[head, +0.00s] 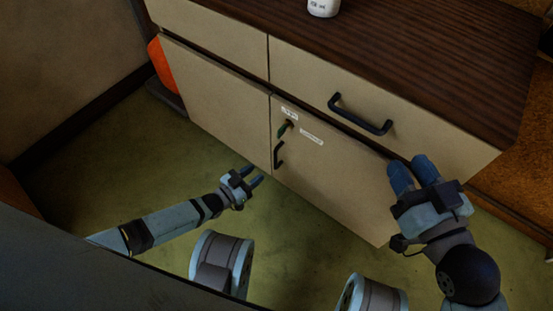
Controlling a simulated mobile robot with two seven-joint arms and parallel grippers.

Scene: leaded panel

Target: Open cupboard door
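The cupboard (206,30) is a cream cabinet with a dark wood top. Its right door (335,180) is closed and has a small black upright handle (278,155) near its left edge. The left door (215,100) is also closed. My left gripper (255,175) is open and empty, left of and below the handle, not touching it. My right gripper (408,166) has its two blue fingers slightly parted and empty, in front of the cabinet's right side.
A drawer (375,110) with a long black handle (360,116) is closed above the right door. A white container (323,7) stands on the wood top (420,50). An orange object (158,60) is at the cabinet's left side. The green floor (110,165) in front is clear.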

